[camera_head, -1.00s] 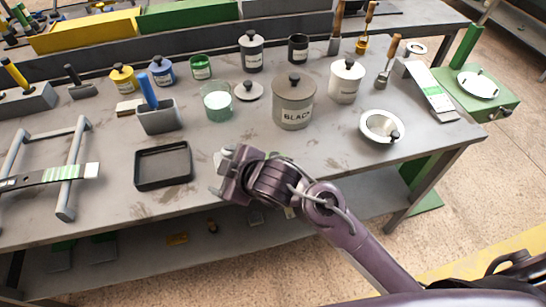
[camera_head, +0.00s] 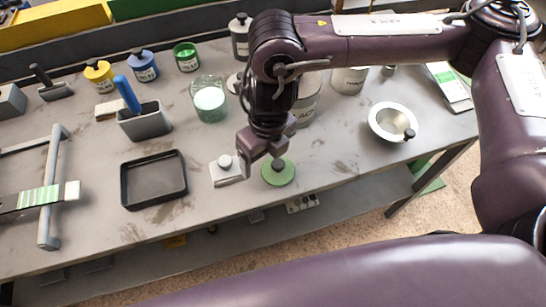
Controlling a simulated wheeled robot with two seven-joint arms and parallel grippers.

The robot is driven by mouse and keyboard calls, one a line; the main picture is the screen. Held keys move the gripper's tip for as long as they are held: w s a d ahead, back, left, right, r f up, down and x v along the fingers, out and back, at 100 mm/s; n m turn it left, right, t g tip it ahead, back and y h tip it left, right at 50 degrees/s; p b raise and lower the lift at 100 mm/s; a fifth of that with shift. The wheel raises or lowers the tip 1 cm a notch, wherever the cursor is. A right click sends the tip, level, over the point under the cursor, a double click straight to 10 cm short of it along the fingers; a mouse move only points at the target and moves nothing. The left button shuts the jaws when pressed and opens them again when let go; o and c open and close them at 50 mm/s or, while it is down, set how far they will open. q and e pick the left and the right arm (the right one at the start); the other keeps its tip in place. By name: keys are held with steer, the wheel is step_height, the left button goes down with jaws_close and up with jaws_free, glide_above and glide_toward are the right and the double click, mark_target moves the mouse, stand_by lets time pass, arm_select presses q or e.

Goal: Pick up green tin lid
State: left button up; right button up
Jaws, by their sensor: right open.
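The green tin lid (camera_head: 285,178) is a flat green disc with a dark knob. It lies on the grey workbench near the front edge, right of the black tray. My right gripper (camera_head: 262,158) points down just above and left of the lid in the picture, its jaws open and nothing seen between them. One finger overlaps the area by the lid's knob; I cannot tell whether it touches. A small pale block with a round knob (camera_head: 226,170) is left of the gripper. My left gripper is not in view.
A black tray (camera_head: 153,196) lies to the left. A glass jar with pale green contents (camera_head: 209,100) and a grey holder with a blue handle (camera_head: 145,121) stand behind. A white bowl (camera_head: 393,121) is at the right.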

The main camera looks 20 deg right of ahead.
mark_target(278, 163)
steer(key=shift+w+d+r+h, duration=0.15)
steer(key=shift+w+d+h, duration=0.05)
steer(key=shift+d, duration=0.4)
steer(key=shift+w+d+r+h, duration=0.15)
steer(key=shift+w+d+h, duration=0.05)
steer(key=shift+d, duration=0.7)
steer(key=shift+s+f, duration=0.1)
steer(key=shift+f, duration=0.75)
steer(key=shift+d+f+p, duration=0.2)
steer(key=shift+f+p, duration=0.2)
steer(key=shift+f, duration=2.5)
steer(key=shift+c, duration=0.2)
steer(key=c, duration=0.6)
steer(key=shift+r, duration=0.1)
